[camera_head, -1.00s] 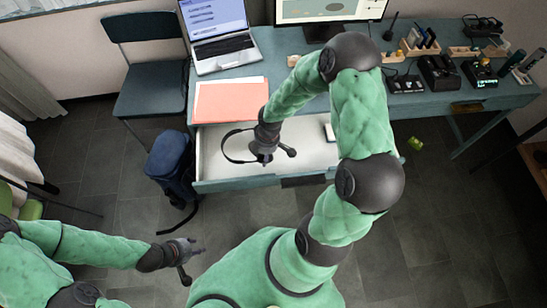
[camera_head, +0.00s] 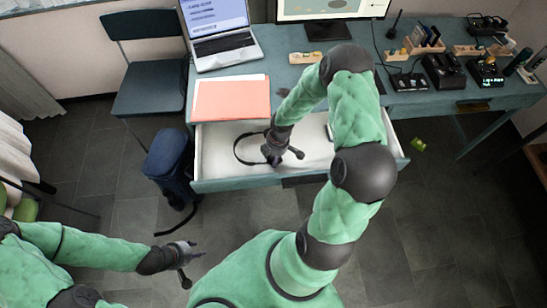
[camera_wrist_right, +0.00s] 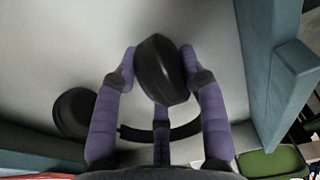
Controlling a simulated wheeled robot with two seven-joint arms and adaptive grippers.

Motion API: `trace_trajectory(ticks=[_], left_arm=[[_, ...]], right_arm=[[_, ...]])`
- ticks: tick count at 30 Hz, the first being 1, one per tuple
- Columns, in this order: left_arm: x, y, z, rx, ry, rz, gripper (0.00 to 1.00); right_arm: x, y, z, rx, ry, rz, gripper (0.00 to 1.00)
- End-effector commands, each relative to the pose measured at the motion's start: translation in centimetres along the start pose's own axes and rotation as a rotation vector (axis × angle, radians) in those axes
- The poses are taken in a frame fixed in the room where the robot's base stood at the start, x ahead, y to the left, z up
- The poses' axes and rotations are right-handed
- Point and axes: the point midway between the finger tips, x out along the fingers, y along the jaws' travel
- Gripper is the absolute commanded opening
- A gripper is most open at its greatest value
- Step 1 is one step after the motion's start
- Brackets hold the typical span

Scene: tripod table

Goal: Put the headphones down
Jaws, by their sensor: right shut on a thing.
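The black headphones show in the head view as a thin curved band (camera_head: 238,146) over the white inside of the open drawer (camera_head: 240,185). My right gripper (camera_head: 281,156) is over the drawer, at the right end of the band. In the right wrist view its purple fingers are shut on one earcup of the headphones (camera_wrist_right: 158,72). The other earcup (camera_wrist_right: 72,111) is at the lower left, above or on the pale drawer floor; I cannot tell whether it touches. My left gripper (camera_head: 194,267) is open and empty, low at the left over the floor.
An orange folder (camera_head: 231,100) and a laptop (camera_head: 222,40) lie on the desk behind the drawer. A blue bag (camera_head: 168,165) stands left of the drawer, near a chair (camera_head: 155,88). The drawer's right part is partly hidden by my arm.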

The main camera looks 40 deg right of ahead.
Motion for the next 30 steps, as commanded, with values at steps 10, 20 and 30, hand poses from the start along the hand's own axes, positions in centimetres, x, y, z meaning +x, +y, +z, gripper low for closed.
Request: trace_trajectory(ticks=[10, 20, 30], left_arm=[[0.2, -0.1, 0.0, 0.000, 0.000, 0.000, 0.40], [0.0, 0.0, 0.0, 0.000, 0.000, 0.000, 0.40], [-2.5, 0.9, 0.1, 0.000, 0.000, 0.000, 0.40]], right_arm=[[0.3, -0.1, 0.0, 0.000, 0.000, -0.001, 0.66], [0.0, 0.0, 0.0, 0.000, 0.000, -0.001, 0.66], [-5.7, 0.1, -0.1, 0.000, 0.000, 0.002, 0.66]])
